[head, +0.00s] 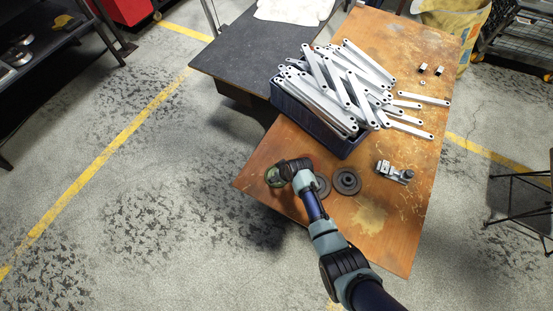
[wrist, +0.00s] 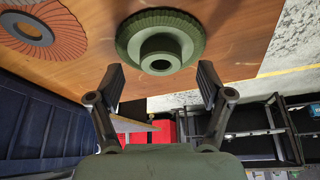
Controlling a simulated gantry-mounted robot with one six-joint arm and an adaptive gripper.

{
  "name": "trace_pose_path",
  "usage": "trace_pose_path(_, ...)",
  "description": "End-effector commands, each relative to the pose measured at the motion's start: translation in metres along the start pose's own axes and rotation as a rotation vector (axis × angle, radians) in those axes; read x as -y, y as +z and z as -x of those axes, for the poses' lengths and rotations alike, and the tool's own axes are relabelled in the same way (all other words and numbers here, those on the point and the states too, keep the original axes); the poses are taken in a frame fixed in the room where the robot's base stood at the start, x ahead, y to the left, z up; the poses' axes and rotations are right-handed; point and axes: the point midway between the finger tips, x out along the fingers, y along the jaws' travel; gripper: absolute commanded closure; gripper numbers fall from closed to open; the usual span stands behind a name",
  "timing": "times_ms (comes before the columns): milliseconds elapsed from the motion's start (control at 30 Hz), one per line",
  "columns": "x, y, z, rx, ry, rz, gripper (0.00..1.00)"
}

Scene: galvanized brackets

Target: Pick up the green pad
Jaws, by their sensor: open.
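The green pad (wrist: 160,38) is a round disc with a ridged rim and a raised hub with a hole, at the top centre of the wrist view. It lies on the wooden tabletop. In the head view its green edge (head: 271,179) shows near the table's left corner, partly covered by my arm's end. My gripper (wrist: 161,78) is open and empty. Its two fingers stand apart, either side of the pad's hub in the picture, with the pad beyond their tips. I see no contact.
A reddish disc (wrist: 66,38) and a grey disc (wrist: 24,30) lie beside the pad. A dark disc (head: 346,181) and a metal clamp-like part (head: 394,172) are farther right. A blue crate (head: 318,133) heaped with galvanized brackets (head: 345,85) stands behind.

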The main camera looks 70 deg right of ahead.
Motion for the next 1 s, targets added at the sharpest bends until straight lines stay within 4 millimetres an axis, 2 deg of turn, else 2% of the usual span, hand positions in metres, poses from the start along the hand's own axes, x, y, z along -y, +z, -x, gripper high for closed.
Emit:
trace_pose_path(33,-0.0001,0.0025,-0.0145,0.001,0.000,0.000,0.21)
trace_pose_path(100,-0.0003,0.0010,-0.0198,0.000,0.000,0.000,0.21)
trace_pose_path(367,-0.0001,-0.0005,-0.0190,0.000,0.000,0.000,0.23)
trace_pose_path(733,-0.0001,-0.0003,-0.0189,0.000,0.000,0.001,0.85)
trace_pose_path(767,-0.0001,-0.0005,-0.0188,0.000,0.000,0.001,0.88)
trace_pose_path(1000,-0.0001,-0.0012,-0.0171,0.000,0.000,0.001,0.88)
